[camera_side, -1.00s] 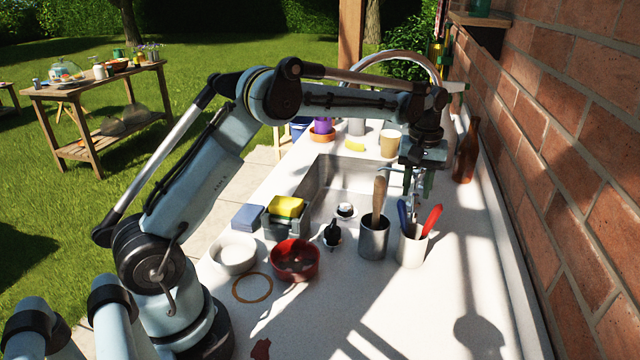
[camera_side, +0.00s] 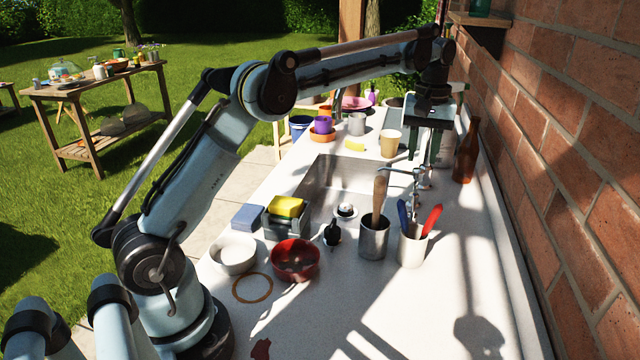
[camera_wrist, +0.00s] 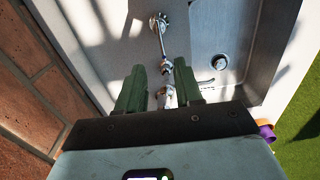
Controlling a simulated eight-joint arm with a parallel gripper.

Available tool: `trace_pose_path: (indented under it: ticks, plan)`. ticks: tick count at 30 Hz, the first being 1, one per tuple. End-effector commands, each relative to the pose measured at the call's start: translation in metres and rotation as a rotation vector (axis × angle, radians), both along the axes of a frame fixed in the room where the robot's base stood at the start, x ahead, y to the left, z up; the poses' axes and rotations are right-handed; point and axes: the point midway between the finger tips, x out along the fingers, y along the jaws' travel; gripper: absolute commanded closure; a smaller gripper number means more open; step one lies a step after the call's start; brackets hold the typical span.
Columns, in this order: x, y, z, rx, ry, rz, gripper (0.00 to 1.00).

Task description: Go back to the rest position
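My gripper (camera_side: 424,158) hangs fingers-down over the right side of the counter, above the chrome tap (camera_side: 420,184) beside the sink (camera_side: 338,172). In the wrist view, the two green fingers of my gripper (camera_wrist: 160,72) stand apart. Nothing is held between them. The chrome tap (camera_wrist: 161,45) shows below and beyond the gap, with the sink (camera_wrist: 208,35) to its right. My arm reaches out over the counter with the forearm sloping slightly up.
A steel cup with a wooden-handled tool (camera_side: 373,238) and a white cup with red and blue handles (camera_side: 411,250) stand nearer. A brown bottle (camera_side: 467,152) stands right, by the brick wall (camera_side: 575,190). A red bowl (camera_side: 296,262) and white bowl (camera_side: 234,256) stand front left.

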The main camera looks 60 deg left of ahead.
Motion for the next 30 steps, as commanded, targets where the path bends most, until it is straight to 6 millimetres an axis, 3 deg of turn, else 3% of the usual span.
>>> trace_pose_path:
  ticks: [8,18,23,30]
  plan:
    - [-0.019,-0.009,0.020,0.010,-0.067,-0.085,0.65]
    - [-0.081,-0.030,0.044,0.052,-0.235,-0.296,0.65]
    - [-0.116,-0.039,0.042,0.082,-0.312,-0.395,0.65]
    - [-0.169,-0.050,0.024,0.135,-0.426,-0.539,0.65]
